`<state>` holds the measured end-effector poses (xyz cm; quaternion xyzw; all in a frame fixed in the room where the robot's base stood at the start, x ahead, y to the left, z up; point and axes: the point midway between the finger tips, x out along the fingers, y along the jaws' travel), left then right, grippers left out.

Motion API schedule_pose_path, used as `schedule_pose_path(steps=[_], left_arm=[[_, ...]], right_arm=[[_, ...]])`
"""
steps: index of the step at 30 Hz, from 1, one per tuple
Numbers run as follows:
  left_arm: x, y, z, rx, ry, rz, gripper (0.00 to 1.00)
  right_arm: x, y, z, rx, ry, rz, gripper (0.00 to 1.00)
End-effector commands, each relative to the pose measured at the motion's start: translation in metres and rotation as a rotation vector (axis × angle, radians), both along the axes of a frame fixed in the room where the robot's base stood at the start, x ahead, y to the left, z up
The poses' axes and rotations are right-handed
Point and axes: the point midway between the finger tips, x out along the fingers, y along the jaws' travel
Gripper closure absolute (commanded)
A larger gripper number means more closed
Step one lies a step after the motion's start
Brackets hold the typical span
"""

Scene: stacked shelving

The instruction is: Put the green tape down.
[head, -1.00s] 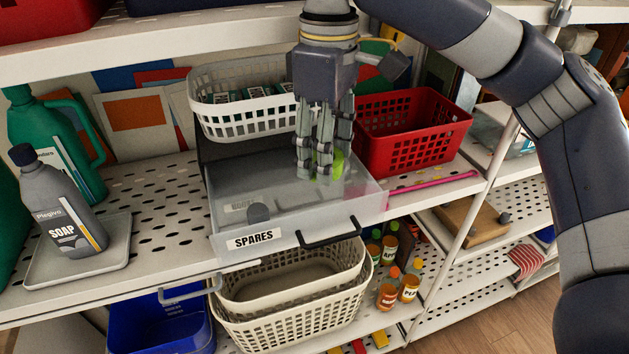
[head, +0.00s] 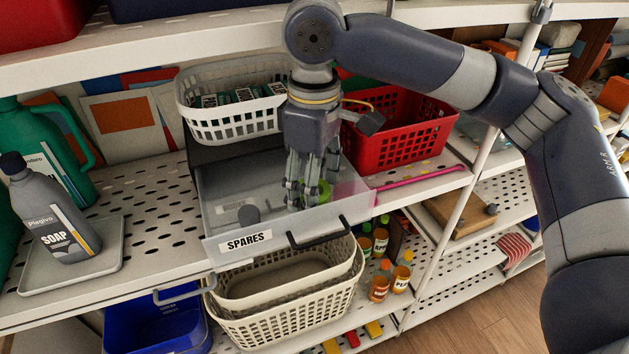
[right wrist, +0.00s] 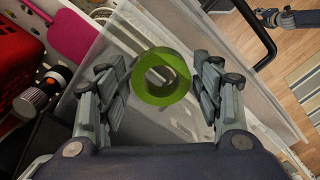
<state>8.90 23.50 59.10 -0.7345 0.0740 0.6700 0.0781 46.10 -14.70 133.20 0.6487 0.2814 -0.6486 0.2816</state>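The green tape (right wrist: 161,76) is a thick ring, low inside the translucent drawer marked SPARES (head: 213,238). In the head view the tape (head: 325,190) is partly hidden by my fingers. My right gripper (head: 308,198) points down into the drawer. In the right wrist view its fingers (right wrist: 161,80) stand apart on both sides of the tape, with narrow gaps, so it looks open. Whether the tape rests fully on the drawer floor is hard to see. My left gripper is not in view.
A white basket (head: 203,125) and a red basket (head: 401,142) stand behind the drawer. A pink tool (head: 425,176) lies to its right. Stacked cream baskets (head: 285,318) sit below. A soap bottle (head: 50,205) stands on a tray at left.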

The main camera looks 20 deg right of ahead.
Motion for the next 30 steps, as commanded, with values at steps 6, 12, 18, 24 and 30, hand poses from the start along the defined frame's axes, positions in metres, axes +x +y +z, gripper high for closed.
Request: schedule_pose_path(steps=[6,12,18,24,30], left_arm=[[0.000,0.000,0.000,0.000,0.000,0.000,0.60],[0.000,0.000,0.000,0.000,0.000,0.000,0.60],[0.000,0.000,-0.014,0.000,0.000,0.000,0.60],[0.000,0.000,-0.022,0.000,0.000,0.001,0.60],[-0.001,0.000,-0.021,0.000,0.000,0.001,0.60]], right_arm=[[0.000,0.000,0.000,0.000,0.000,0.000,0.31],[0.000,0.000,0.004,0.000,-0.001,0.000,0.31],[0.001,0.001,0.031,0.002,-0.005,0.000,0.31],[0.000,0.001,0.077,0.000,-0.006,0.000,0.31],[0.000,0.000,0.106,-0.001,-0.004,-0.001,0.31]])
